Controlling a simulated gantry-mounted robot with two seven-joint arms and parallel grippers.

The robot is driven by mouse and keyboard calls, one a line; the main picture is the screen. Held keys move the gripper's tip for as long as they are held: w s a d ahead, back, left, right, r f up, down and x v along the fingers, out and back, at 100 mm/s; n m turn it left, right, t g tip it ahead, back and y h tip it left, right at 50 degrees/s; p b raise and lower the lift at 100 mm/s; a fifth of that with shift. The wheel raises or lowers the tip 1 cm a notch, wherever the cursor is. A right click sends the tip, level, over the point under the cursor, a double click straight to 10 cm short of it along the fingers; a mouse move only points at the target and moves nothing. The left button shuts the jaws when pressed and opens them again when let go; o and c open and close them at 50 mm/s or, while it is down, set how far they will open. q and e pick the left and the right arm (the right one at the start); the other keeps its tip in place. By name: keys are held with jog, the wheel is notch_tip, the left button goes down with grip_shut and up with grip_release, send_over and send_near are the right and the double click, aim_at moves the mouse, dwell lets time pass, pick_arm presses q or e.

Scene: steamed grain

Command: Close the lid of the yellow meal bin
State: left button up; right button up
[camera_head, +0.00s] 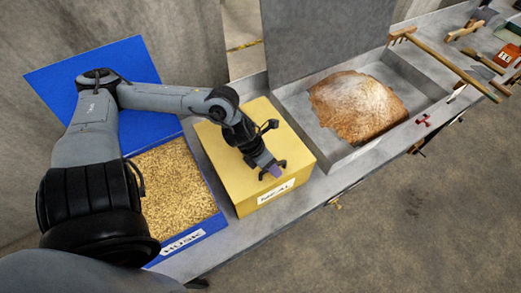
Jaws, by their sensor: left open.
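The yellow meal bin (247,207) stands on the counter with a white label on its front. Its yellow lid (222,155) lies flat across the top, and no contents show. My left gripper (273,170) is open and empty, pointing down over the lid near its front edge. I cannot tell whether the fingertips touch the lid. My left arm comes in from the left, over the blue bin, and hides part of the yellow bin's top. My right gripper is not in view.
Left of the yellow bin, a blue bin (218,222) labelled HUSK stands open, full of grain, its blue lid (65,75) raised. To the right, a grey trough (422,82) holds a brown heap (355,105). A rake (440,58) and other tools lie farther right.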

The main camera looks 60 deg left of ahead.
pick_arm(q)
jog(key=shift+p+v, duration=0.5)
jog(key=shift+v, duration=0.55)
jog(key=p+v, duration=0.3)
jog(key=v, duration=0.5)
jog(key=shift+d, duration=0.15)
jog(key=shift+w, duration=0.1)
